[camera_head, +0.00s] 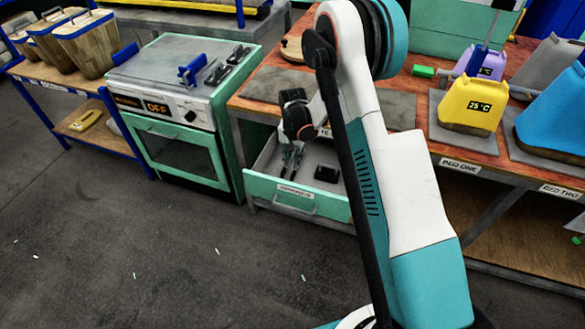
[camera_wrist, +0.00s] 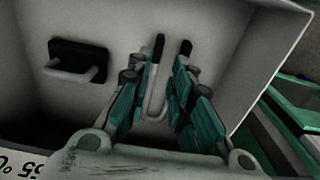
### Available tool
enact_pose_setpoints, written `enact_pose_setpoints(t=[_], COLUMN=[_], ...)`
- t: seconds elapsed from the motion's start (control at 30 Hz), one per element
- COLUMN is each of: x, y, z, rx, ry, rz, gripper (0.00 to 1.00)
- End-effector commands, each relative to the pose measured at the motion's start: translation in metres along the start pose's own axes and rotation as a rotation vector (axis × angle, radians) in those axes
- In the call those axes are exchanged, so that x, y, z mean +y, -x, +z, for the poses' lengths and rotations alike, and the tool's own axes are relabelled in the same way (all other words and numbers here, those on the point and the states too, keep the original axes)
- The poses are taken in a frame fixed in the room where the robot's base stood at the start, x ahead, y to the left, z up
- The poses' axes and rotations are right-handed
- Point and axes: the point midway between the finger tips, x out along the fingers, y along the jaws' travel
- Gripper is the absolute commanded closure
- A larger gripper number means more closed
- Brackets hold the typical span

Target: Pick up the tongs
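The tongs (camera_wrist: 152,105) show in the wrist view as a grey U-shaped piece with two black tips, lying in the open drawer (camera_head: 278,190). My gripper (camera_wrist: 163,72) reaches down into the drawer with its teal fingers apart, one on each side of the tongs' bend. The right finger hides part of one tong arm. I cannot tell whether the fingers touch the tongs. In the head view my gripper (camera_head: 292,158) is low inside the drawer, and the tongs cannot be made out clearly beside it.
A black block with a grey handle (camera_wrist: 75,65) lies in the drawer, left of the tongs in the wrist view. The drawer walls stand close around my gripper. An oven (camera_head: 180,110) stands left of the drawer. The wooden bench (camera_head: 262,105) is above it.

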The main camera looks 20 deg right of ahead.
Motion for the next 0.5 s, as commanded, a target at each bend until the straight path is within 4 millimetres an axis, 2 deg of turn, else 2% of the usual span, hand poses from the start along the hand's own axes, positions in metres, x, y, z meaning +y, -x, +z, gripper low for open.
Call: enact_pose_setpoints(t=[0.03,0.33,0.5], x=[0.0,0.001,0.004], y=[-0.008,-0.024,-0.047], z=[0.0,-0.002,-0.006], rx=[0.0,0.0,0.0], ry=[0.0,0.0,-0.001], rz=[0.0,0.0,0.0], gripper=[0.8,0.8,0.8])
